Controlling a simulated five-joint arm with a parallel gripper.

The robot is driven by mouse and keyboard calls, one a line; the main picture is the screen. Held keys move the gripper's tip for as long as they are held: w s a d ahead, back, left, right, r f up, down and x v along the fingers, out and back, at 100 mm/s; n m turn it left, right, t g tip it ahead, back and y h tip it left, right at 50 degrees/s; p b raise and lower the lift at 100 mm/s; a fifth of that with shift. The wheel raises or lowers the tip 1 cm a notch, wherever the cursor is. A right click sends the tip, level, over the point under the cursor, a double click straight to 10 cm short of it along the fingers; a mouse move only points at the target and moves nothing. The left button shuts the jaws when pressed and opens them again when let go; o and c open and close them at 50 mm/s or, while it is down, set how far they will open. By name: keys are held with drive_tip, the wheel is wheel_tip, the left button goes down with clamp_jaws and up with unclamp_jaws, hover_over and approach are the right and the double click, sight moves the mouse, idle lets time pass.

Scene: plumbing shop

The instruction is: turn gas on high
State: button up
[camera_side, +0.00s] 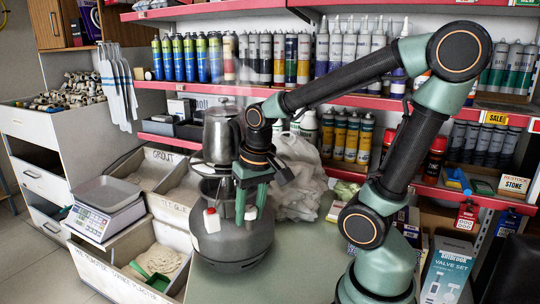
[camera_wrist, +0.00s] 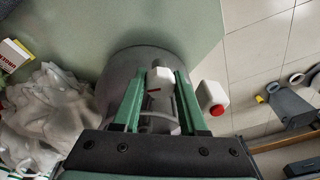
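A grey, rounded gas bottle (camera_side: 232,245) stands on the green bench top, and it shows from above in the wrist view (camera_wrist: 113,78). A small white knob (camera_side: 250,212) is on its near upper side; it shows in the wrist view (camera_wrist: 160,76) with a small red mark by it. My gripper (camera_side: 251,206) points down at the bottle with its two green fingers apart, and the knob is between the fingertips (camera_wrist: 160,80). In the wrist view there seems to be a gap on each side of the knob. The knob's setting is not readable.
A steel pot (camera_side: 220,136) is above the bottle, close to my wrist. A white container with a red cap (camera_side: 211,221) is left of the fingers. A crumpled plastic bag (camera_side: 296,180) is behind right. Bins and a scale (camera_side: 104,208) are left. The front bench is clear.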

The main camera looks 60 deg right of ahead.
drive_tip(key=shift+n, duration=0.3)
drive_tip(key=n, duration=0.4)
drive_tip(key=shift+n, duration=0.3)
idle(0.3)
drive_tip(key=o, duration=0.7)
drive_tip(key=shift+s+a+r, duration=0.1)
drive_tip(key=shift+s+r, duration=0.1)
drive_tip(key=shift+r, duration=1.15)
drive_tip(key=shift+s+r, duration=0.2)
drive_tip(key=shift+r, duration=1.1)
drive_tip(key=shift+s+a+r, duration=0.1)
drive_tip(key=shift+s+r, duration=0.1)
drive_tip(key=shift+r, duration=1.15)
